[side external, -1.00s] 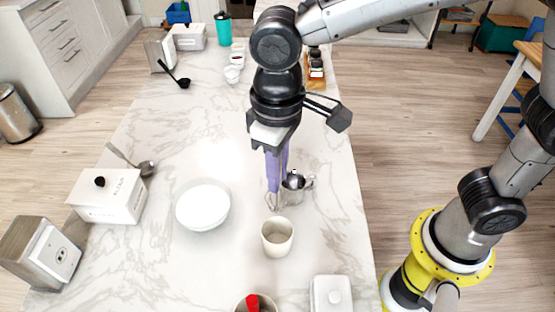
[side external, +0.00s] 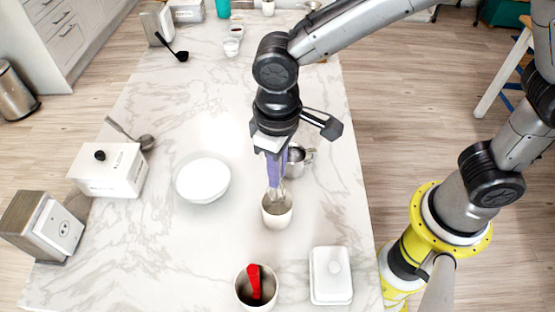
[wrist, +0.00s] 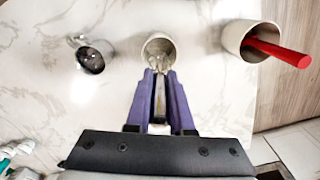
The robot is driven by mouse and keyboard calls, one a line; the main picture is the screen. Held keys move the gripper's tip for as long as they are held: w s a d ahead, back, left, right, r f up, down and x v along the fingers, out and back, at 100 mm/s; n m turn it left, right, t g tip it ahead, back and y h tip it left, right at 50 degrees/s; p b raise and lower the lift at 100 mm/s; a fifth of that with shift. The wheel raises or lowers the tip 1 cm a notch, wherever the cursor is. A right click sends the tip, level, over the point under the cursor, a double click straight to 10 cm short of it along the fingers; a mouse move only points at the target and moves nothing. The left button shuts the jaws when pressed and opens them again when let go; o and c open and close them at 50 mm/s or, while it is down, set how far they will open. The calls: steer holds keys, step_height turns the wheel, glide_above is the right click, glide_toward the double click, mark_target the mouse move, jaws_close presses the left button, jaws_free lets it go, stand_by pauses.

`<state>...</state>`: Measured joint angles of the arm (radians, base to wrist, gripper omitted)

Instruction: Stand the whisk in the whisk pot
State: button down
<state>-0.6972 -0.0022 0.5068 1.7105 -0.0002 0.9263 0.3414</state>
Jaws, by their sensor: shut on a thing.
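The whisk (side external: 275,182) points wire end down, its wires overlapping the mouth of the cream whisk pot (side external: 278,216). The pot stands upright on the marble counter. My gripper (side external: 272,168), with purple fingers, is shut on the whisk's handle just above the pot. In the wrist view, the whisk's wires (wrist: 162,58) show against the opening of the whisk pot (wrist: 150,43), in front of my gripper (wrist: 160,82). I cannot tell how deep the wires reach or whether they touch the pot.
A metal jug (side external: 297,160) stands close behind the pot. A second cup (side external: 244,290) with a red-handled tool (side external: 255,282) stands in front, beside a white lidded dish (side external: 331,285). A white bowl (side external: 203,190) is to the left.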

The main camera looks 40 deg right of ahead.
steer(key=shift+f, duration=2.1)
steer(key=c, duration=0.7)
jaws_free()
steer(key=shift+r, duration=0.1)
step_height(320, 180, up, 14)
steer(key=shift+f, duration=0.2)
